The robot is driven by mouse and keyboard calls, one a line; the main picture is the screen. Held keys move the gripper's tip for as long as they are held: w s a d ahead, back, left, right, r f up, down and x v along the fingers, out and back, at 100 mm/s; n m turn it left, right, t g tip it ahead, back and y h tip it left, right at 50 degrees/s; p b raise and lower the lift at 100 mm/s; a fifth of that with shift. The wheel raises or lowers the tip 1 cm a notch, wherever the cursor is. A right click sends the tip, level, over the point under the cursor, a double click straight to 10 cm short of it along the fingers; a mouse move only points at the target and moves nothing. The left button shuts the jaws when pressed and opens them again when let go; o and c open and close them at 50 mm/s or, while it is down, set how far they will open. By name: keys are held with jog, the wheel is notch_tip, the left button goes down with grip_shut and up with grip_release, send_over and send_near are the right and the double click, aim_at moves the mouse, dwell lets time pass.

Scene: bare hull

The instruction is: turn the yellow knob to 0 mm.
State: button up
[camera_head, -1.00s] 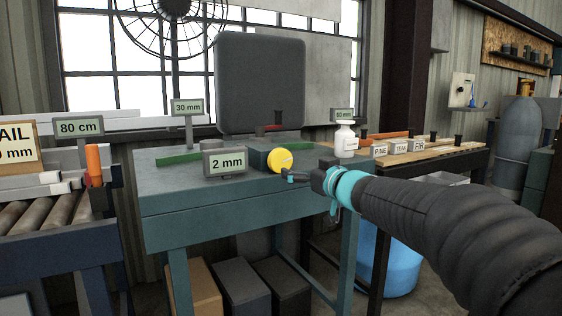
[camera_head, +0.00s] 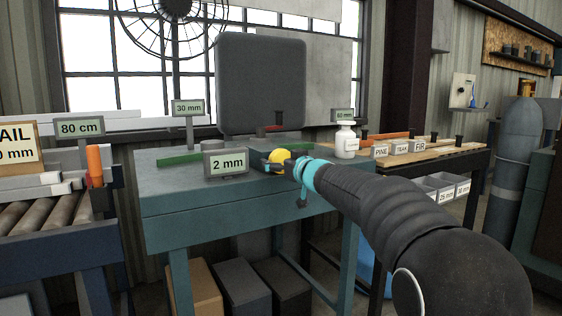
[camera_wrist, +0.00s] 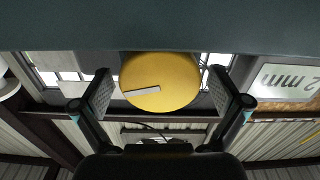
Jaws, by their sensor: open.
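The yellow knob (camera_head: 279,157) sits on a dark block on the teal workbench (camera_head: 200,192), partly hidden behind my gripper in the head view. In the wrist view the yellow knob (camera_wrist: 162,84) faces the camera, with a pale pointer line running from near its middle towards the lower left. My gripper (camera_wrist: 164,98) is open, one finger on each side of the knob, with gaps showing in the picture. Whether the fingers touch it cannot be seen. The display beside it (camera_head: 226,163) reads 2 mm; it appears upside down in the wrist view (camera_wrist: 290,82).
A 30 mm sign (camera_head: 188,107) and a green strip (camera_head: 179,159) are at the back of the bench. A white bottle (camera_head: 346,141) stands to the right of the knob. A dark grey panel (camera_head: 260,82) rises behind. The bench's front left is clear.

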jog(key=c, duration=1.2)
jog(key=shift+n+p, duration=0.55)
jog(key=shift+n, duration=1.75)
jog(key=o, duration=1.2)
jog(key=v, duration=1.2)
